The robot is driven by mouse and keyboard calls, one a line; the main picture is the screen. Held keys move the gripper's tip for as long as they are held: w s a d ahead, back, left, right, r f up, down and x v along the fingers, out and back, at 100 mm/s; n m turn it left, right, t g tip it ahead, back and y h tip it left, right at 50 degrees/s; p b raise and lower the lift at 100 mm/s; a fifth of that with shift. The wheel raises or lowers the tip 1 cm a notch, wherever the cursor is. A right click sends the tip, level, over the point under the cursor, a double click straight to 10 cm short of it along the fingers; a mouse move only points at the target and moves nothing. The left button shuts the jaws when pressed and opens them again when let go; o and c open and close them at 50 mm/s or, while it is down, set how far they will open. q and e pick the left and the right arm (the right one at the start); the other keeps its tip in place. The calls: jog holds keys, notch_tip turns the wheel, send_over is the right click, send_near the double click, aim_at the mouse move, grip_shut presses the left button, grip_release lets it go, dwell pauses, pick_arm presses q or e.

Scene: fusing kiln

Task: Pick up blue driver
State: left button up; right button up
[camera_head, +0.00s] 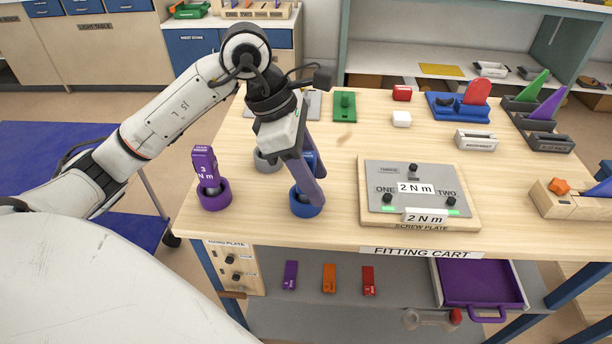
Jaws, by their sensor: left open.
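The blue driver (309,158) stands in a blue round holder (306,208) on the table's left part. Only a bit of its blue body shows, because my gripper hides most of it. My left gripper (314,186) reaches down from above at the driver, its long purplish fingers open and pointing down toward the holder. I cannot tell whether the fingers touch the driver. My right gripper is not in view.
A purple driver (204,165) marked 3 N m stands in a purple holder (215,198) to the left. A grey holder (267,161) sits behind. The screw plate (416,187) lies close on the right. The fitting cart's front edge (330,243) is near.

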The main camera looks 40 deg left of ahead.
pick_arm(q)
grip_shut()
jog(key=shift+r, duration=0.1)
